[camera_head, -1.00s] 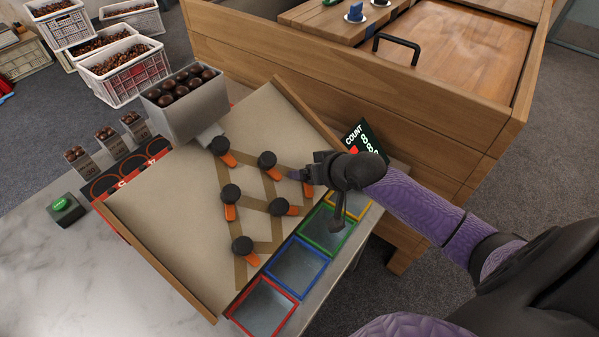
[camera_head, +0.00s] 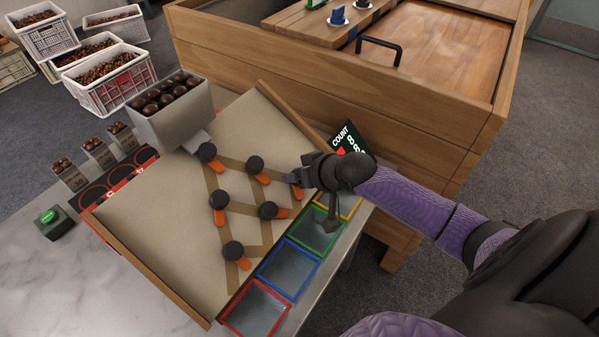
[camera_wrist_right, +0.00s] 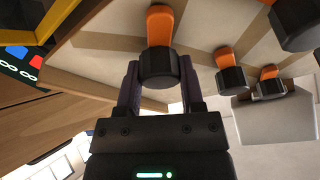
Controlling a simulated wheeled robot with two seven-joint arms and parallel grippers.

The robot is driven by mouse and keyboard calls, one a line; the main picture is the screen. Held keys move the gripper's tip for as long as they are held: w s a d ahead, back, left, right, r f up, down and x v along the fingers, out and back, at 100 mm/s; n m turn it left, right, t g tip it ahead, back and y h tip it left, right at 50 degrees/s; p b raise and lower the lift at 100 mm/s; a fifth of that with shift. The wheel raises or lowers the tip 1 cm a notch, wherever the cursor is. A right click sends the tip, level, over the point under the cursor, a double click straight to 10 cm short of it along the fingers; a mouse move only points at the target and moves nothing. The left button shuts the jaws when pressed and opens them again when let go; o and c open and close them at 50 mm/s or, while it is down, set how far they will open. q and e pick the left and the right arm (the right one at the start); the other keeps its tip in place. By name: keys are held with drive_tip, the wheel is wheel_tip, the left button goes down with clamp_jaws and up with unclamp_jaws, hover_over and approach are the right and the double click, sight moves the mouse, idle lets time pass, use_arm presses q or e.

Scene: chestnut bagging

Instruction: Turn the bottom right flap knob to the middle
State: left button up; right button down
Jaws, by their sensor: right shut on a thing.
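My right gripper (camera_head: 297,181) is at the right edge of the sloped beige board (camera_head: 160,215). In the right wrist view its two fingers stand either side of a black flap knob (camera_wrist_right: 158,70), shut on it. This knob's orange flap (camera_wrist_right: 159,25) points straight up in that view. In the head view the gripper mostly hides this knob, and a bit of orange shows below the fingers. Other black knobs with orange flaps show, such as the lowest one (camera_head: 232,250) and a right-hand one (camera_head: 267,209). My left gripper is not in view.
Red (camera_head: 225,320), blue (camera_head: 258,275), green (camera_head: 291,238) and yellow (camera_head: 354,208) framed bins line the board's lower edge. A grey hopper of chestnuts (camera_head: 178,122) stands at its top. The count display (camera_head: 348,140) is behind the gripper. A wooden cabinet (camera_head: 410,120) stands beyond.

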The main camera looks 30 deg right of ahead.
drive_tip(key=shift+n, duration=0.7)
drive_tip(key=shift+f+n+y+b, duration=0.1)
drive_tip(key=shift+n+y+b, duration=0.35)
drive_tip(key=shift+n, duration=0.45)
drive_tip(key=n+y+b, duration=0.1)
drive_tip(key=n, duration=0.1)
drive_tip(key=shift+n+g+b, duration=0.3)
drive_tip(key=shift+n, duration=0.1)
drive_tip(key=shift+n+y+b, duration=0.25)
drive_tip(key=shift+n+b, duration=0.2)
drive_tip(key=shift+n, duration=0.25)
drive_tip(key=shift+c, duration=1.1)
unclamp_jaws()
